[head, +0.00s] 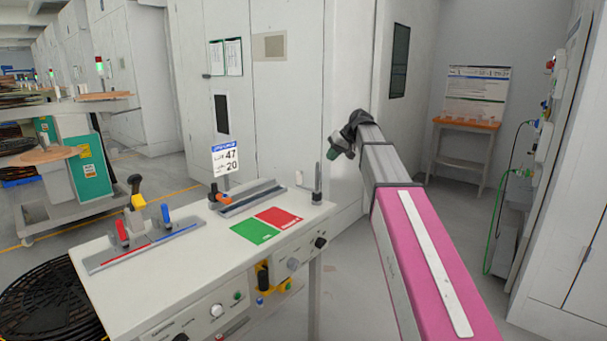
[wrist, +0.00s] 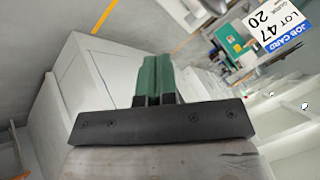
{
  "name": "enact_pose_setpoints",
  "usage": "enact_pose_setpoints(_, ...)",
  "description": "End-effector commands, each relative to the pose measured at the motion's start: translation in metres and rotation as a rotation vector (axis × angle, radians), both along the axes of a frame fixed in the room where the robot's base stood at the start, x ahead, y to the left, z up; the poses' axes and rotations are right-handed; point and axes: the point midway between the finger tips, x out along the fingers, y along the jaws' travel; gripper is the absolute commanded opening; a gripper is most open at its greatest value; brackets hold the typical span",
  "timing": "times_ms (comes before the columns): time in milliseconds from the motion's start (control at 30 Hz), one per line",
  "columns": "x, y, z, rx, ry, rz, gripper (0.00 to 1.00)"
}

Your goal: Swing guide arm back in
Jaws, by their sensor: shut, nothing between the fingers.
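My gripper (head: 333,153) is at the end of my raised arm, right of the rewind station and above its worktop level. In the wrist view its green fingers (wrist: 154,75) are together with nothing between them. The rewind station (head: 200,270) has a pale sloped top. A grey rail with an orange clamp (head: 250,197) lies at its back. A short dark post (head: 317,180) stands at its back right corner, apart from my gripper. I cannot tell which part is the guide arm.
A second rail with red and blue levers (head: 145,245) lies at the left. Green (head: 254,232) and red (head: 278,217) pads lie at the right. A job card (head: 229,158) stands behind. White cabinets (head: 270,100) stand close behind; the floor to the right is clear.

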Motion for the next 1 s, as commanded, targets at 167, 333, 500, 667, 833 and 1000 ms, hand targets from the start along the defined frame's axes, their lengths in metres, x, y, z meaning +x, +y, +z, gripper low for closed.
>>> enact_pose_setpoints(167,0.0,0.0,-0.001,0.0,0.001,-0.001,0.0)
enact_pose_setpoints(333,0.003,0.006,-0.01,-0.001,0.002,0.0,0.0)
enact_pose_setpoints(500,0.009,0.021,-0.032,-0.001,0.003,0.0,0.0)
enact_pose_setpoints(667,0.016,0.038,-0.056,-0.002,0.002,0.0,0.0)
enact_pose_setpoints(833,0.024,0.056,-0.08,-0.002,0.002,0.0,0.0)
enact_pose_setpoints(1000,0.016,0.079,-0.081,0.0,0.001,0.0,0.0)
